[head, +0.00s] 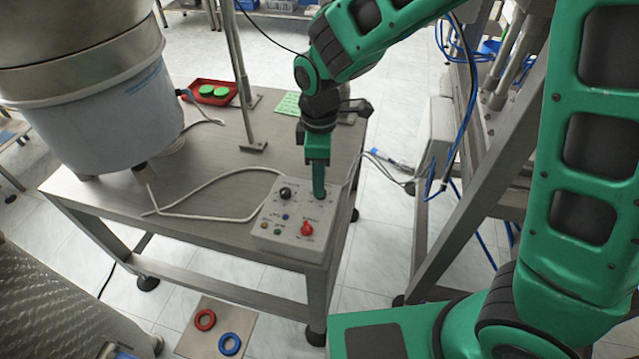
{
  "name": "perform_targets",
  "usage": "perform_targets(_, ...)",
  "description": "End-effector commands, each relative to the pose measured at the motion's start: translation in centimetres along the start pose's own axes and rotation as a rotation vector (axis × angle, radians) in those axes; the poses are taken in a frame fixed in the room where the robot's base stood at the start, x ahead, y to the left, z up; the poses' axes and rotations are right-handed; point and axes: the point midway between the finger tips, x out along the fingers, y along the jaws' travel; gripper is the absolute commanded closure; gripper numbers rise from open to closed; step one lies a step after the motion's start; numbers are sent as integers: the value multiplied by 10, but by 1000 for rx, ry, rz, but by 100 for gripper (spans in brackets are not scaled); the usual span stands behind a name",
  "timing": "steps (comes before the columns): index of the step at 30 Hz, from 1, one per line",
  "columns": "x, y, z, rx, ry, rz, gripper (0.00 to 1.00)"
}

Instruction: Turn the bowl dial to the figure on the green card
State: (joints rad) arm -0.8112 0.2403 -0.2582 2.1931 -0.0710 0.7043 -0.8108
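The grey-white control box (263,224) stands on the near right corner of the metal table. On its top are a black dial (285,194), a red dial (307,229) and several small coloured buttons. The lettering is too small to read, so I cannot tell which dial is the bowl dial. My gripper (319,194) points down over the box's far right part and hides what is beneath its tips. I cannot tell whether it touches anything or how far its fingers are apart. The green card (289,104) lies farther back on the table, partly behind my arm; its figure is unreadable.
The big feeder bowl (110,125) fills the table's left. A red tray (195,85) with green caps (214,91) lies at the back. A metal post (238,70) stands mid-table. A pale cable (200,190) runs across the top. A steel frame (480,190) is at right.

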Motion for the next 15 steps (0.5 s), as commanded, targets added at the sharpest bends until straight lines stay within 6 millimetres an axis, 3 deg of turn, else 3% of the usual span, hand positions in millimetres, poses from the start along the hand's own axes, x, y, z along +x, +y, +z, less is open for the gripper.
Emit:
perform_targets(6, 26, 0, 0, 1, -2, -1, 61)
perform_targets(15, 34, 0, 0, 1, 1, 0, 61)
